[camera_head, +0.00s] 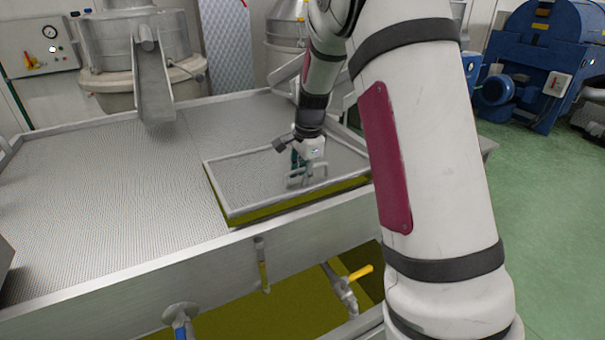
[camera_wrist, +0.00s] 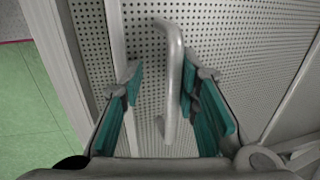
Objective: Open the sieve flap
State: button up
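The sieve flap (camera_head: 250,178) is a framed perforated metal panel in the right part of the large sieve deck (camera_head: 100,190). A yellow-green band shows along its left and front edges, so it looks slightly raised there. Its bar handle (camera_head: 297,181) stands on the panel and also shows in the wrist view (camera_wrist: 173,75). My gripper (camera_head: 300,170) is over the flap at the handle.
A metal chute (camera_head: 152,85) comes down onto the back of the deck. A yellow-handled valve (camera_head: 345,285) and a blue-handled one (camera_head: 182,325) sit below the front rim. Blue machinery (camera_head: 540,60) stands at the back right; green floor (camera_head: 545,200) is clear at right.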

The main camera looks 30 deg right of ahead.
jog(key=shift+r, duration=0.15)
notch_tip(320, 180, up, 16)
jog(key=s+p, duration=0.1)
jog(key=p, duration=0.3)
jog(key=shift+s+f, duration=0.2)
dwell(1.3)
